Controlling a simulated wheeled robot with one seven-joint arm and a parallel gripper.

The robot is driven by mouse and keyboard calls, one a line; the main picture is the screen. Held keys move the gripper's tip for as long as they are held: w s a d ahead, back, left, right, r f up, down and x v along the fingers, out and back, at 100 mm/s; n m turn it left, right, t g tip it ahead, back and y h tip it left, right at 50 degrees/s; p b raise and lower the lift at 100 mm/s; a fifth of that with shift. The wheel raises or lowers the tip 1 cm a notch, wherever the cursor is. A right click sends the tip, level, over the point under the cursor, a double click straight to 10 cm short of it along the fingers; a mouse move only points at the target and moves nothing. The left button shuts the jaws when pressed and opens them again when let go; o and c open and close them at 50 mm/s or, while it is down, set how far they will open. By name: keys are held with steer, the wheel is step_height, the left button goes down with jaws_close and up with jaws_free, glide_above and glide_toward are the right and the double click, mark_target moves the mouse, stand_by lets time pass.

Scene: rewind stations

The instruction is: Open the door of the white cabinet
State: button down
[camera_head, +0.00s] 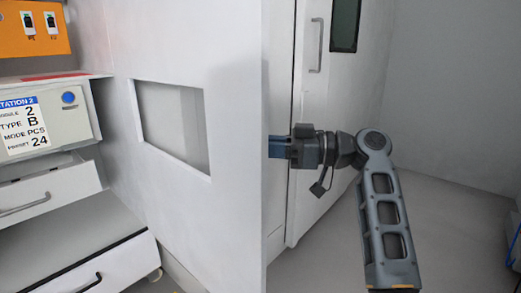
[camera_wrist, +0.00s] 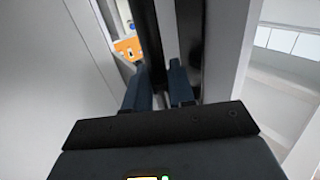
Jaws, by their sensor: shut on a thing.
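The white cabinet (camera_head: 225,60) fills the middle of the head view, with a rectangular opening in its left face. To the right of its near corner is a tall white door panel (camera_head: 338,80) with an upright grey handle (camera_head: 316,45) and a dark window. My gripper (camera_head: 277,148) points left at that corner, well below this handle. In the wrist view my gripper (camera_wrist: 158,88) is shut on a thin upright part, with light and dark upright strips around it. I cannot tell whether that part is a handle or a door edge. The fingertips are partly hidden.
A station (camera_head: 45,115) labelled "STATION 2" stands at the left, with a drawer (camera_head: 40,195) below it and an orange box (camera_head: 32,28) above. Grey floor (camera_head: 450,220) lies open at the right, with a blue object (camera_head: 516,245) at the edge.

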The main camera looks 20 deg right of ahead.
steer(key=shift+a, duration=0.15)
steer(key=c, duration=1.1)
jaws_free()
steer(key=p+v, duration=0.1)
steer(key=v, duration=0.7)
steer(key=shift+f, duration=0.1)
